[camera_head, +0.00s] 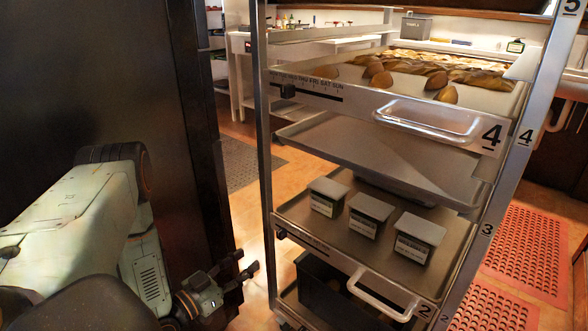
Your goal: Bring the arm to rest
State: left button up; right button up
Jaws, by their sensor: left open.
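My left arm comes in from the lower left, pale green with dark joints. Its left gripper (246,268) is open and empty, with its two dark fingers pointing right. It hangs apart from the tray rack, just left of the rack's front left post (262,150). My right gripper is not in view.
The metal rack holds a tray of bread (445,94) at level 4, an empty tray (400,150) below, and three lidded grey containers (371,208) lower down. A dark bin (325,290) sits at the bottom. A dark wall (90,70) stands at left. Red mats (525,245) lie at right.

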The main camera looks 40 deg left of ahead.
pick_arm(q)
notch_tip(320, 180, down, 8)
jog(key=s+d+n+g+y, duration=0.1)
jog(key=s+n+g+y, duration=0.15)
jog(key=g, duration=0.25)
jog(key=s+d+f+n+g+h+p, duration=0.2)
jog(key=s+d+f+g, duration=0.2)
jog(key=s+d+g, duration=0.45)
jog(key=s+d+r+m+g+y+p, duration=0.1)
jog(key=s+d+r+m+g+p, duration=0.2)
jog(key=s+d+r, duration=0.7)
jog(key=shift+s+d+g+p, duration=0.35)
jog(key=shift+s+g+p, duration=0.35)
jog(key=shift+p, duration=0.7)
